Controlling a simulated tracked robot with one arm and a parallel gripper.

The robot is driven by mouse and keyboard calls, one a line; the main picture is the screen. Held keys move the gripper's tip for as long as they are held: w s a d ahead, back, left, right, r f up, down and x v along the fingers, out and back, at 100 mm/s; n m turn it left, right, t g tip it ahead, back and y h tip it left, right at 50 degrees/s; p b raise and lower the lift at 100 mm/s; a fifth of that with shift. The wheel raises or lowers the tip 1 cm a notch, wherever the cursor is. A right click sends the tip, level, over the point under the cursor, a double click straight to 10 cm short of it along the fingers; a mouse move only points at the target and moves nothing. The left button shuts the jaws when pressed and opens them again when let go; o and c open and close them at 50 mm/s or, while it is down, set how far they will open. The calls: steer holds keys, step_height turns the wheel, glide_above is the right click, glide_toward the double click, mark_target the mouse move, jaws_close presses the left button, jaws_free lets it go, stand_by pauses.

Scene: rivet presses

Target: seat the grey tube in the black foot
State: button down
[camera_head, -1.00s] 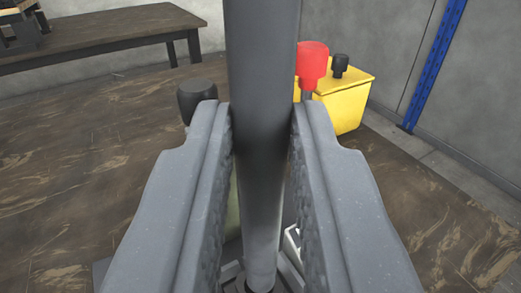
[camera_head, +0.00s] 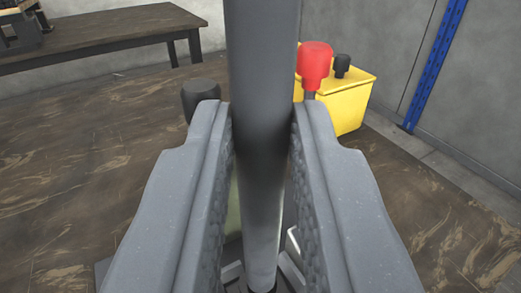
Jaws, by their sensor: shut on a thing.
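The grey tube (camera_head: 263,95) stands upright in the camera view, running from the top edge down to near the bottom edge. My gripper (camera_head: 262,140) is shut on the tube, with one jaw on each side of it. The tube's lower end (camera_head: 262,278) is over a dark part at the bottom edge, which may be the black foot (camera_head: 262,291). The jaws and the frame edge hide most of that area, so I cannot tell whether the tube is in it or above it.
A red knob (camera_head: 315,65) and a black knob (camera_head: 201,98) stand just beyond the jaws. Behind are a yellow box (camera_head: 348,98) with a small black button, a dark bench (camera_head: 110,38) and a blue post (camera_head: 433,70). Brown floor shows on both sides.

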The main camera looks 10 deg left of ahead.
mark_target(262, 217)
steer(key=shift+f+b, duration=0.3)
steer(key=shift+f, duration=1.45)
steer(key=c, duration=1.3)
jaws_free()
steer(key=shift+s, duration=0.1)
steer(key=s, duration=0.4)
steer(key=s+d+p, duration=0.1)
steer(key=s, duration=0.8)
steer(key=shift+s+d+p, duration=0.2)
steer(key=shift+s+p, duration=0.05)
steer(key=shift+p, duration=0.1)
step_height(262, 217, up, 30)
steer(key=s+g+h, duration=0.1)
steer(key=s+h, duration=0.1)
steer(key=shift+m+g, duration=0.6)
steer(key=shift+g, duration=0.2)
steer(key=s+r, duration=0.7)
steer(key=s+a+r, duration=0.1)
steer(key=s+r, duration=0.5)
steer(key=s, duration=0.1)
steer(key=s+a+r, duration=0.1)
steer(key=s+r, duration=0.6)
steer(key=shift+r, duration=0.35)
